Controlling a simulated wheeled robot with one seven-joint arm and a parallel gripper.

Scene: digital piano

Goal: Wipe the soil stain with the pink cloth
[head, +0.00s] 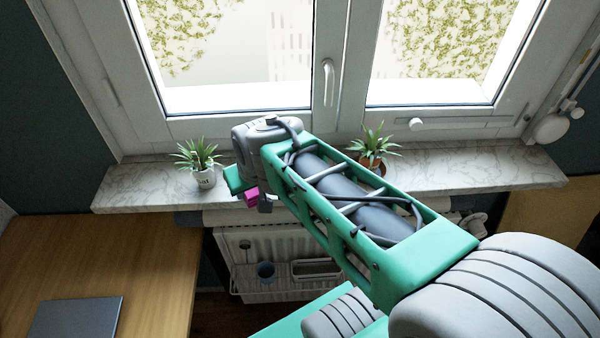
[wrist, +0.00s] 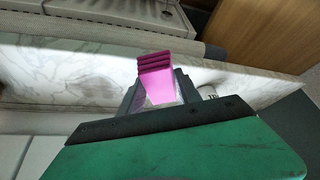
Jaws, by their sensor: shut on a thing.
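The pink cloth (wrist: 156,82) is a folded, stacked block held between the two fingers of my gripper (wrist: 160,92) in the wrist view. In the head view the pink cloth (head: 251,197) shows as a small bright patch beside a dark finger of my gripper (head: 262,200). My gripper is at the front edge of the marble windowsill (head: 130,183), right of the left plant. I cannot tell from these views whether the cloth touches the sill. I cannot make out the soil stain; my arm covers part of the sill.
A potted plant (head: 203,177) stands on the sill left of my gripper. Another potted plant (head: 373,146) stands further right, partly behind my arm. The window (head: 330,80) is behind the sill. A radiator (head: 270,250) is below, and a wooden desk (head: 150,270) is at the left.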

